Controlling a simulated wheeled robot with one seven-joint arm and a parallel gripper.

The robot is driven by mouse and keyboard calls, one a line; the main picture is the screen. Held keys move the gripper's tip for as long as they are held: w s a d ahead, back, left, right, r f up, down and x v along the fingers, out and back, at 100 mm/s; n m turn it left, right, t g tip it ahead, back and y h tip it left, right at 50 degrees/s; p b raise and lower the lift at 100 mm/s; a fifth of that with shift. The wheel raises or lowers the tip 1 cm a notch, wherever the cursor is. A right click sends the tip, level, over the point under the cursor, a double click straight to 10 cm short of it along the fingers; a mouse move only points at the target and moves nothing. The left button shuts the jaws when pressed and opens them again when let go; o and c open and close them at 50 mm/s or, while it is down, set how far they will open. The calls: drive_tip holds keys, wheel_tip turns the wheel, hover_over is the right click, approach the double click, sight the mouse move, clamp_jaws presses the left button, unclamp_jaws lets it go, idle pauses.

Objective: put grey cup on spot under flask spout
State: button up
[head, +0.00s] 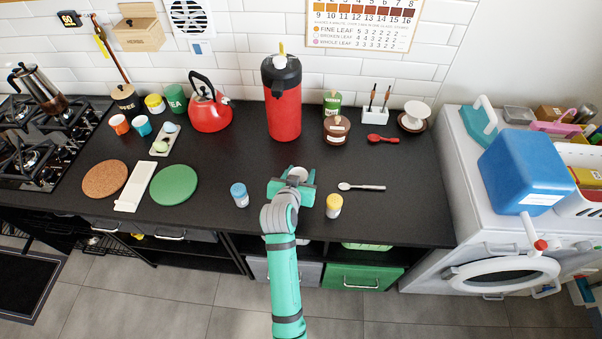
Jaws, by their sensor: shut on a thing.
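The red flask (283,106) with a black top stands upright on the dark counter near the back wall. My gripper (297,180) is low over the counter in front of the flask, shut on a pale grey cup (298,173). Only the cup's rim and upper part show between the green fingers; its lower part is hidden by my gripper, so I cannot tell whether it touches the counter. The cup is apart from the flask, with bare counter between them. The spot under the spout cannot be made out.
A blue-lidded jar (240,195) stands left of my gripper and a yellow-lidded jar (334,206) close on its right. A spoon (361,187) lies further right. A red kettle (209,108) and a brown pot (336,129) flank the flask.

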drive_tip(key=shift+d+f, duration=0.1)
drive_tip(key=shift+f, duration=0.15)
drive_tip(key=shift+f, duration=0.15)
drive_tip(key=o, duration=1.1)
